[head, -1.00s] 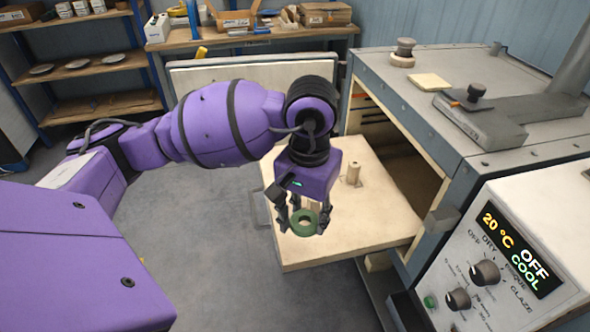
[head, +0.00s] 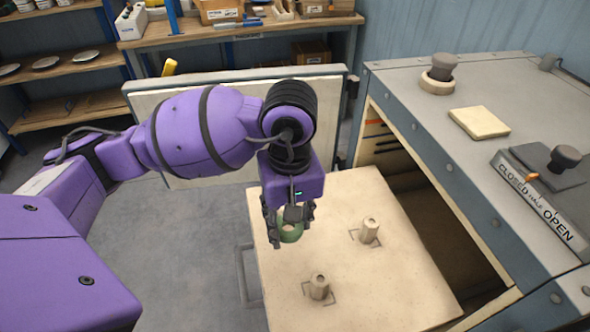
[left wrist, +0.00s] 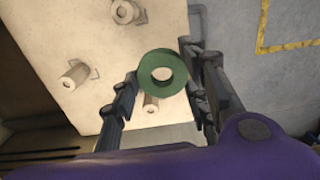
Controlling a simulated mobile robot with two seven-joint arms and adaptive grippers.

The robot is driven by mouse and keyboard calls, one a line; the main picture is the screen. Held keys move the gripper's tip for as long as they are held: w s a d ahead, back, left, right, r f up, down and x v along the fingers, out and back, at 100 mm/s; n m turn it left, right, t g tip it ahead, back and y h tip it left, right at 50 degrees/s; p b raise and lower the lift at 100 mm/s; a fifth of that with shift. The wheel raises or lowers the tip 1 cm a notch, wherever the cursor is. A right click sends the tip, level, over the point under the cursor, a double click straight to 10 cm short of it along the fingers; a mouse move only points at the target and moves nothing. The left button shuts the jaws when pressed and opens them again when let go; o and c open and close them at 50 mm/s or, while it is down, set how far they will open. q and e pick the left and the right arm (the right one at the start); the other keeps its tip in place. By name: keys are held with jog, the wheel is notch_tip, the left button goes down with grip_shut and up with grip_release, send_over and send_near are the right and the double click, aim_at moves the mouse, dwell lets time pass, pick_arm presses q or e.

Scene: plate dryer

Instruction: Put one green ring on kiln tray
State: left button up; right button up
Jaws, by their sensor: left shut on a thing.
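The green ring (head: 290,233) is held between the fingers of my left gripper (head: 288,222), above the left part of the kiln tray (head: 385,295). In the left wrist view, the ring (left wrist: 149,82) sits between the two fingers (left wrist: 163,90), its hole facing the camera. The tray (left wrist: 60,30) is a cream slab pulled out of the kiln. In the head view, one post (head: 369,231) and a nearer post (head: 319,287) stand bare on it. The left wrist view shows a third post (left wrist: 151,104) partly behind the ring. My right gripper is not in view.
The grey kiln (head: 480,100) stands at the right, its opening facing the tray. A lever marked closed to open (head: 562,160) is on its top. The kiln door (head: 150,110) stands open behind my arm. Shelves (head: 75,70) and a workbench (head: 240,38) line the back.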

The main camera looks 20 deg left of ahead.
pick_arm(q)
jog(key=s+d+f+n, duration=0.2)
jog(key=s+d+n, duration=0.2)
jog(key=n, duration=0.5)
jog(key=n+b, duration=0.3)
jog(key=n, duration=0.9)
send_over(301, 252)
jog(key=s, duration=0.1)
jog(key=f, duration=1)
jog(key=shift+s+d, duration=0.15)
jog(key=shift+d, duration=0.25)
jog(key=shift+w+a+f, duration=0.3)
jog(key=shift+w+f, duration=0.15)
jog(key=shift+f, duration=0.25)
jog(key=shift+w+f, duration=0.15)
jog(key=shift+f, duration=1.45)
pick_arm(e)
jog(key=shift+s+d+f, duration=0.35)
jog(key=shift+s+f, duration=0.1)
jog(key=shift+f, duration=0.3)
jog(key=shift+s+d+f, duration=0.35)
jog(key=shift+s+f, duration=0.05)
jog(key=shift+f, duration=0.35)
